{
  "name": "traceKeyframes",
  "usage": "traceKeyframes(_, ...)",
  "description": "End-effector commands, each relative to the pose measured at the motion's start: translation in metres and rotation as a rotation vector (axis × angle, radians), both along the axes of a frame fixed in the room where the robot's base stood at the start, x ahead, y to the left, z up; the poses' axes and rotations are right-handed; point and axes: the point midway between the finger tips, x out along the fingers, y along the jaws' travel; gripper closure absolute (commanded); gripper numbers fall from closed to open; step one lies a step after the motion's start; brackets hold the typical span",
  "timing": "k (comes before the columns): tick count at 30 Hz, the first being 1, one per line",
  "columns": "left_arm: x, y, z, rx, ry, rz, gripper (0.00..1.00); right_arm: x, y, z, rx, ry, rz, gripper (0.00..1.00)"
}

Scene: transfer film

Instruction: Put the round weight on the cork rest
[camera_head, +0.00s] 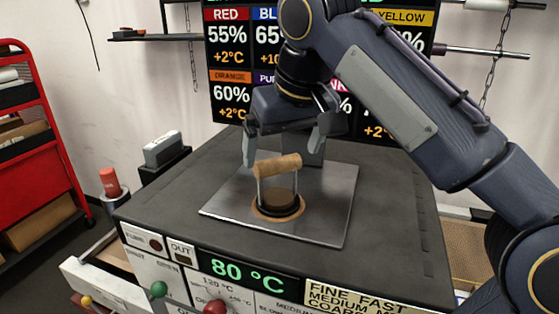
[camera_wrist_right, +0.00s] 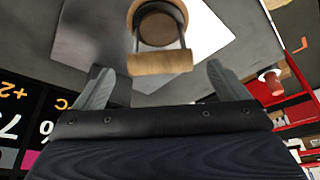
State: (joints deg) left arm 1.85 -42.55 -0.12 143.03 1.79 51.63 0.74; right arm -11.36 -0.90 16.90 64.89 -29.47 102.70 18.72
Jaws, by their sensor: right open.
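The round weight (camera_head: 280,199) has a dark round base, two thin metal posts and a wooden bar handle (camera_head: 277,165). It stands upright on the metal plate, with the tan cork rest (camera_head: 262,214) showing as a rim around its base. In the right wrist view the weight (camera_wrist_right: 160,60) is at the top middle, its handle nearest me. My right gripper (camera_head: 282,155) is open, its fingers apart just behind and above the handle. In the wrist view the gripper (camera_wrist_right: 158,70) holds nothing between its fingers. My left gripper is not in view.
The square metal plate (camera_head: 325,205) lies on the dark machine top (camera_head: 395,220). A lit temperature panel and coloured knobs are on its front. A screen (camera_head: 228,60) stands behind. A red shelf (camera_head: 45,90) is at left. The machine top around the plate is clear.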

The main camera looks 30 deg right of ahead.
Motion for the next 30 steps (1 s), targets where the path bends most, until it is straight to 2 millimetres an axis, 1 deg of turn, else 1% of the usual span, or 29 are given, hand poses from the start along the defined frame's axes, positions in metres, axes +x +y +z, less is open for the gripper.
traceKeyframes(1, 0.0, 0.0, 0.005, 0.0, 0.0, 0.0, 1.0, -0.003, 0.001, 0.014, 0.002, -0.003, 0.003, 0.06)
traceKeyframes(3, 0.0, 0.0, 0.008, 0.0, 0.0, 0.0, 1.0, -0.009, 0.002, 0.026, 0.001, -0.003, 0.003, 0.06)
traceKeyframes(6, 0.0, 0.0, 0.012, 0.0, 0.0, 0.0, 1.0, -0.015, 0.002, 0.04, 0.0, 0.0, 0.002, 0.06)
traceKeyframes(9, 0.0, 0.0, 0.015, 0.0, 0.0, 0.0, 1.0, -0.019, 0.002, 0.05, 0.0, 0.0, 0.001, 0.06)
traceKeyframes(14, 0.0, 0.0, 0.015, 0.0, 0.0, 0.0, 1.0, -0.022, 0.002, 0.055, 0.0, 0.001, 0.001, 0.06)
traceKeyframes(30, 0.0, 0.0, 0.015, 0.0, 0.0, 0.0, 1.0, -0.022, 0.002, 0.054, -0.001, 0.001, 0.0, 0.06)
